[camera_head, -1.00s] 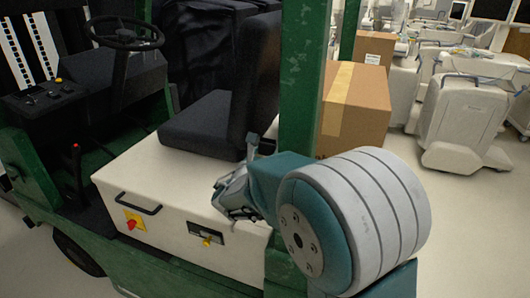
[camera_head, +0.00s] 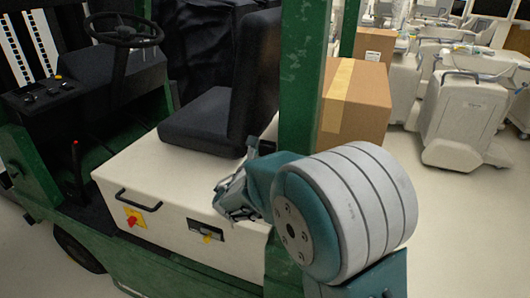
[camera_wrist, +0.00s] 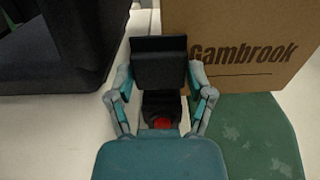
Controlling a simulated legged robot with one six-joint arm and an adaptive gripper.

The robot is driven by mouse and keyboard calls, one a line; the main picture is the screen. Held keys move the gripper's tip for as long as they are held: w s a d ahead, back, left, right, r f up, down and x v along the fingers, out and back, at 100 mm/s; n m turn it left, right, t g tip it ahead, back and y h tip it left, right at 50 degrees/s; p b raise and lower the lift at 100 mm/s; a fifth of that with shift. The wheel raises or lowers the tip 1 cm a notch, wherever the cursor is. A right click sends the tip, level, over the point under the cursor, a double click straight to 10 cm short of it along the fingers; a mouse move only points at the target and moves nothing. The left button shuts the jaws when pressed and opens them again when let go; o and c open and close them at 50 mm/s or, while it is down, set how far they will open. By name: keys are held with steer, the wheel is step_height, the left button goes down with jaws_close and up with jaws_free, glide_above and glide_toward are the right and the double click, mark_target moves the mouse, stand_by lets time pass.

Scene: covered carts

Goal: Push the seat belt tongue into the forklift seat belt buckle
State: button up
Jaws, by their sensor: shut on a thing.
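My gripper (camera_wrist: 161,84) is shut on a black block, which I take to be the seat belt tongue (camera_wrist: 159,62), held between its two fingers. Just below it in the wrist view is a black piece with a red button, which looks like the buckle (camera_wrist: 162,105); my palm hides its lower part. Whether tongue and buckle touch I cannot tell. In the head view my gripper (camera_head: 236,196) is over the right end of the white seat base, beside the black seat (camera_head: 205,122). Tongue and buckle cannot be made out there.
The white seat base (camera_head: 160,175) has a handle and a red knob on its front. A green post (camera_head: 300,85) stands close behind my gripper. A cardboard box (camera_head: 365,105) is beyond it, also in the wrist view (camera_wrist: 240,40). Pale carts stand at the back right.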

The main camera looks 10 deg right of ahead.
steer(key=shift+f, duration=0.65)
steer(key=o, duration=1.3)
steer(key=shift+c, duration=0.2)
steer(key=v, duration=1.2)
steer(key=shift+f, duration=0.1)
